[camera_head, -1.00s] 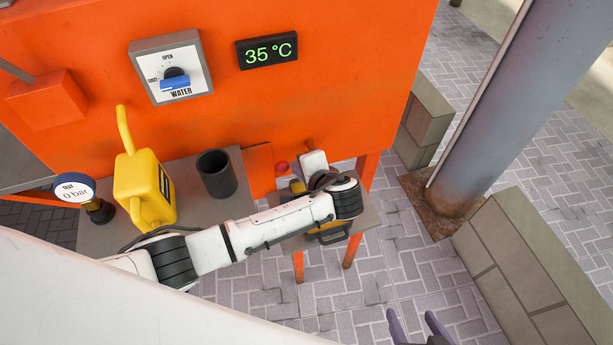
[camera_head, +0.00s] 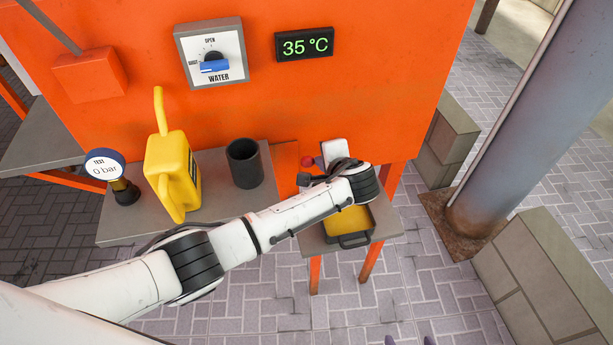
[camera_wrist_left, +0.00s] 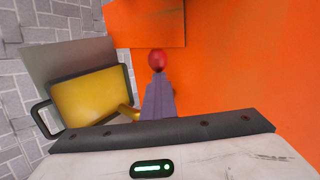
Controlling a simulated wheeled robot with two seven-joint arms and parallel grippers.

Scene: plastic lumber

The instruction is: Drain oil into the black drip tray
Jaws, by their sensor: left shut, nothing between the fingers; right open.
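The black drip tray (camera_head: 352,241) sits on the small grey shelf at the front of the orange machine. A yellow surface (camera_wrist_left: 92,84) fills its inside in the left wrist view, and a short yellow strand or spout (camera_wrist_left: 128,112) meets its edge; I cannot tell which. A red ball knob (camera_head: 307,161) is on the machine above the tray; it also shows in the left wrist view (camera_wrist_left: 156,60). My left gripper (camera_wrist_left: 157,82) is shut and empty, its tips at or just short of the knob. My right gripper (camera_head: 410,340) is open at the bottom edge, mostly out of view.
A yellow oil can (camera_head: 172,172), a dark cup (camera_head: 244,163) and a pressure gauge (camera_head: 107,165) stand on the shelf to the left. A water dial (camera_head: 212,60) and a 35 °C display (camera_head: 304,45) are above. A steel column (camera_head: 525,120) and low blocks stand at right.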

